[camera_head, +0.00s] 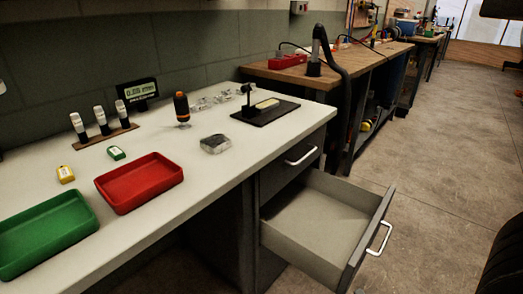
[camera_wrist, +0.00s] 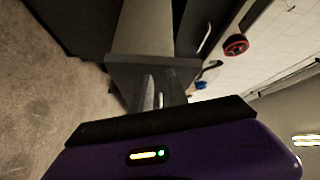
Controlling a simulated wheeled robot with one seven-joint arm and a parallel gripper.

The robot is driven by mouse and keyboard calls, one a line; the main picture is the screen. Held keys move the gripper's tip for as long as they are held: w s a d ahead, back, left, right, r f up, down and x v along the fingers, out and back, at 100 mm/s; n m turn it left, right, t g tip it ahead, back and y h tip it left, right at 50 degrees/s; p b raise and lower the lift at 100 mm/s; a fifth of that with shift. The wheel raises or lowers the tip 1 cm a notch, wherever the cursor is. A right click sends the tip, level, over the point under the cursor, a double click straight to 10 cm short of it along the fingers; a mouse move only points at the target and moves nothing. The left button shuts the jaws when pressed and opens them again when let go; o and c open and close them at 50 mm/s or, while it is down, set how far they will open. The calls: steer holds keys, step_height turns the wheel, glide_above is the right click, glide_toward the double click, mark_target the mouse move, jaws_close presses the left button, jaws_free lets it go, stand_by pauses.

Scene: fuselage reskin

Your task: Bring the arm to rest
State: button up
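My gripper (camera_wrist: 158,93) shows in the wrist view. Its purple body with small green and yellow lights fills the lower part, and two grey fingers point up the picture, close together. I cannot tell how much gap is between them, and I see nothing held. The wrist view is tilted and looks toward dark cabinet sides. My gripper is not seen in the head view. The open drawer (camera_head: 322,217) of the workbench (camera_head: 225,180) shows empty in the head view, pulled well out, its handle (camera_head: 379,238) facing right.
A wooden-topped bench (camera_head: 330,72) stands beyond.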

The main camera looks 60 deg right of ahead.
steer(key=w+a+r+n+t+y, duration=0.5)
steer(key=w+a+n+y, duration=0.4)
steer(key=a+n, duration=0.55)
steer(key=w+a+r+n+g+y, duration=0.1)
steer(key=a+r+n+g+y, duration=0.1)
steer(key=a+r+n+y, duration=0.6)
step_height(320, 180, up, 27)
steer(key=a+n+h+p, duration=0.2)
steer(key=p, duration=2.4)
steer(key=shift+w, duration=0.25)
steer(key=shift+f, duration=0.1)
